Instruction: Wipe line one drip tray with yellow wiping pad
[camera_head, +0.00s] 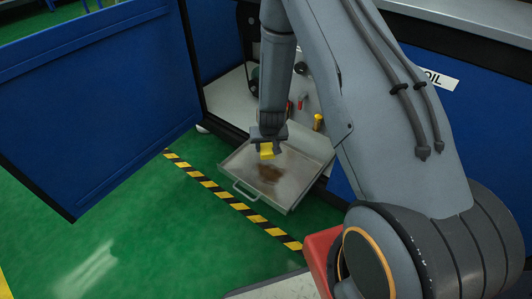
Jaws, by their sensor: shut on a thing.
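My gripper (267,141) points down and is shut on a yellow wiping pad (266,151). The pad is over the back left part of a grey metal drip tray (303,163). I cannot tell whether the pad touches the tray floor. A brown stain (270,173) lies on the tray floor, just in front of the pad. The tray sticks out of the blue cabinet, with its handle (246,191) at the front left.
A blue cabinet door (100,90) stands open at the left. Red and yellow parts (317,122) stand behind the tray. Green floor with a black-and-yellow stripe (240,207) lies clear in front.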

